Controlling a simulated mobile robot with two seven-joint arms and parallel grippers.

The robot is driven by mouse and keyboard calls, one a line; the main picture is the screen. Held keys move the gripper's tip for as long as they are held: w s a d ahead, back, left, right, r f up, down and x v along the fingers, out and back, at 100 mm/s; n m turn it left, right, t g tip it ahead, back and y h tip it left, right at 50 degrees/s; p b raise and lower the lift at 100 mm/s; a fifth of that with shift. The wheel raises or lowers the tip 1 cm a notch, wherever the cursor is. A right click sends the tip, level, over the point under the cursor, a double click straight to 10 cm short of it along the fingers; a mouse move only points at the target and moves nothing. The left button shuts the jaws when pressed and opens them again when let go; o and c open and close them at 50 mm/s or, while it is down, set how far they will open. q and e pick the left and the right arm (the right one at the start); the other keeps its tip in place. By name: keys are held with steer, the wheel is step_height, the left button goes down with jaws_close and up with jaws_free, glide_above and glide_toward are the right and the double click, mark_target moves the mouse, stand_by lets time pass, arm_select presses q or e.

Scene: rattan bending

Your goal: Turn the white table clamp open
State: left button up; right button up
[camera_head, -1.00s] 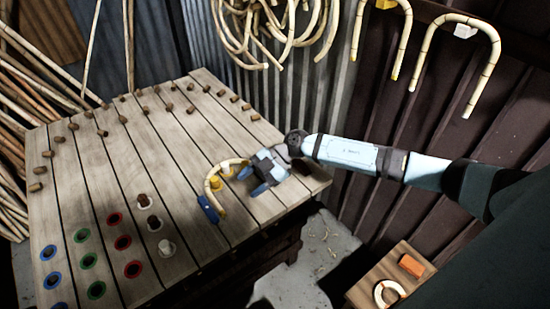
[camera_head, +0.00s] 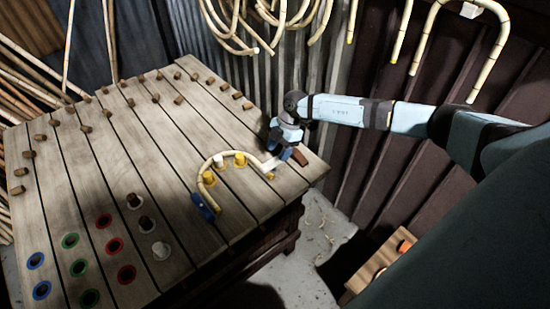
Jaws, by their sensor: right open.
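The white table clamp (camera_head: 271,166) is at the right end of a bent rattan piece (camera_head: 225,156) on the wooden table. The rattan arcs around several yellow pegs (camera_head: 239,160). A blue clamp (camera_head: 203,208) is at the rattan's other end. My right gripper (camera_head: 285,146) is open, pointing down just behind and over the white clamp. Its fingertips are partly hidden, and I cannot tell whether they touch the clamp. My left gripper is not in view.
The table (camera_head: 205,125) bears several brown pegs (camera_head: 178,100) and coloured ring holes (camera_head: 115,245). A small wooden stool (camera_head: 362,276) stands at the lower right. Rattan hoops hang on the wall behind.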

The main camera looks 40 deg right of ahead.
mark_target(275, 159)
steer(key=shift+x, duration=1.95)
steer(key=c, duration=0.9)
